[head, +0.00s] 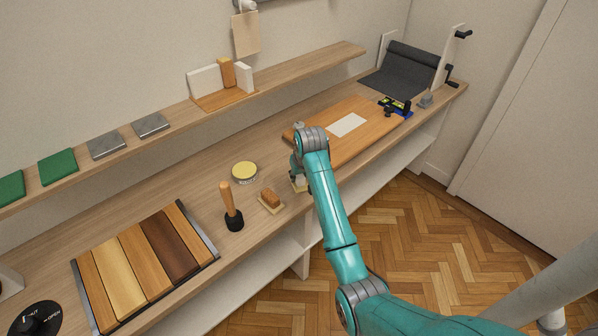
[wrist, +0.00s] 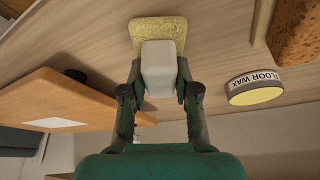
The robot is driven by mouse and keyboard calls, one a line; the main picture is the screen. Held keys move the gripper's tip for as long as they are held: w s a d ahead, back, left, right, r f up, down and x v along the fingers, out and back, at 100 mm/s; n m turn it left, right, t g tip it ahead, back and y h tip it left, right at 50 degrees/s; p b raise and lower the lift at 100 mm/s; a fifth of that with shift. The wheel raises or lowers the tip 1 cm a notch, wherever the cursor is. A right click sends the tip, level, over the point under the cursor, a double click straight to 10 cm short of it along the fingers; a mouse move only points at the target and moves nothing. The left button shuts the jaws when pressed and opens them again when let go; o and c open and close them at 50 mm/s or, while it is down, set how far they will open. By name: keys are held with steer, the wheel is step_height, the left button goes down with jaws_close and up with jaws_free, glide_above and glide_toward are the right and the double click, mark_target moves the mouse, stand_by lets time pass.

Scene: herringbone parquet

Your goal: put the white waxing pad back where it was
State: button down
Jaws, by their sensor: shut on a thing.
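The white waxing pad is a pale block on a speckled yellowish base. In the wrist view the white block (wrist: 160,68) sits between my gripper's fingers (wrist: 158,88), with the base (wrist: 158,32) beyond it. My gripper is shut on the block. In the head view my gripper (head: 297,172) is at the counter's front edge, and the pad (head: 299,185) shows only partly below it. I cannot tell whether the base touches the counter.
The floor wax tin (head: 245,172) and a brown-topped pad (head: 270,201) are left of my gripper on the counter (head: 190,180). A wooden board (head: 365,140) lies right. A mallet (head: 231,208) and wood samples (head: 145,262) are further left. The wall shelf (head: 300,70) runs behind.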

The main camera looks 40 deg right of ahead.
steer(key=shift+f, duration=0.35)
stand_by(0.5)
steer(key=shift+c, duration=2.3)
jaws_free()
steer(key=v, duration=1.2)
